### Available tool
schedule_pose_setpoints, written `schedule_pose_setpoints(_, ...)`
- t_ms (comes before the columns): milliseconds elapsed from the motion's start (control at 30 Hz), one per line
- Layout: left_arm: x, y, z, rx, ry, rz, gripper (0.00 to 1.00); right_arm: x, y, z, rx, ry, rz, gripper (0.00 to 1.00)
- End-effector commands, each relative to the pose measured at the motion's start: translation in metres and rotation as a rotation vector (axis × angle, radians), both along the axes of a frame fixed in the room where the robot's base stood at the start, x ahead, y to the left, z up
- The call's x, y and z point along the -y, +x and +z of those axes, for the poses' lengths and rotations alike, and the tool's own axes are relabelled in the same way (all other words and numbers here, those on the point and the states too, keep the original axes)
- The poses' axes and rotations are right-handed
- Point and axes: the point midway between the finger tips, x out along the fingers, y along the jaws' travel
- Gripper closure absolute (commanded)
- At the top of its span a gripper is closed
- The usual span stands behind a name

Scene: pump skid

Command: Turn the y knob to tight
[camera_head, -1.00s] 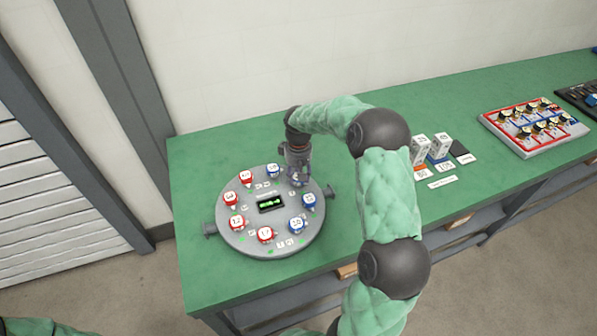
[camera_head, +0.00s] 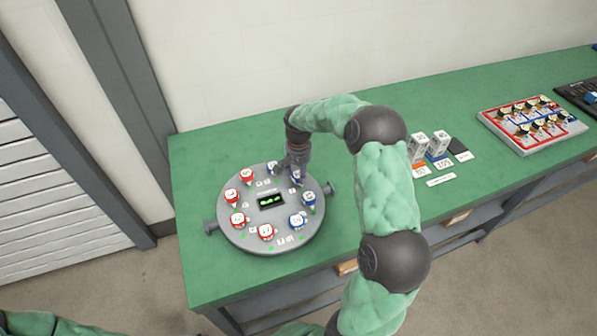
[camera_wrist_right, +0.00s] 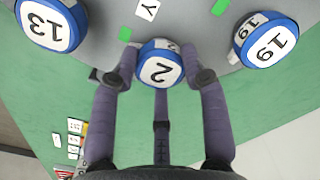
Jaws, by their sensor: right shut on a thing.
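A round grey plate (camera_head: 247,242) on the green bench carries a ring of red and blue knobs with white faces. My right gripper (camera_head: 297,174) reaches down on the plate's upper right side. In the right wrist view its fingers (camera_wrist_right: 160,80) are shut on the sides of a blue-rimmed knob marked 2 (camera_wrist_right: 160,66). A small tag reading Y (camera_wrist_right: 94,75) lies to the left of that knob; I cannot tell for sure which knob it names. Blue knobs marked 13 (camera_wrist_right: 48,22) and 19 (camera_wrist_right: 266,40) sit on either side. My left gripper is out of view.
A dark display (camera_head: 271,201) with green marks is at the plate's centre. Handles (camera_head: 210,227) stick out from the plate's sides. White boxes (camera_head: 440,143) and a red-and-white panel (camera_head: 530,125) stand farther right. The bench left of the plate is clear.

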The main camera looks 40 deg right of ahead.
Motion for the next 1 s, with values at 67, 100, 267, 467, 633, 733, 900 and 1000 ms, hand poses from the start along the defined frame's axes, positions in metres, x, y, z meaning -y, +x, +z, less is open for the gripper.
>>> schedule_pose_setpoints(67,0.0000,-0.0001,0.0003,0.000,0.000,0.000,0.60,-0.0003,0.0002,-0.0003,0.001,0.001,-0.029,0.88)
schedule_pose_setpoints(100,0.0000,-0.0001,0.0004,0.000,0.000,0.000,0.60,-0.0003,0.0002,-0.0003,0.001,0.001,-0.041,0.88)
schedule_pose_setpoints(267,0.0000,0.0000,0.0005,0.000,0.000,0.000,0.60,-0.0003,0.0002,-0.0004,0.001,0.001,-0.074,0.88)
schedule_pose_setpoints(467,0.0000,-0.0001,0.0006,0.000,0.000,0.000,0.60,-0.0003,0.0002,-0.0004,0.001,0.001,-0.087,0.88)
schedule_pose_setpoints(633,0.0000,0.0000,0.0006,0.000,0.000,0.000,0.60,-0.0003,0.0002,-0.0004,0.001,0.001,-0.087,0.88)
schedule_pose_setpoints(733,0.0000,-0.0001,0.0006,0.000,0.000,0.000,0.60,-0.0003,0.0002,-0.0004,0.001,0.001,-0.087,0.88)
schedule_pose_setpoints(900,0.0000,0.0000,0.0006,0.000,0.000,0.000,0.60,-0.0003,0.0002,-0.0003,0.001,0.001,-0.086,0.31)
schedule_pose_setpoints(1000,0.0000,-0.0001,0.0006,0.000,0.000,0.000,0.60,-0.0002,0.0001,-0.0002,0.001,0.001,-0.086,0.31)
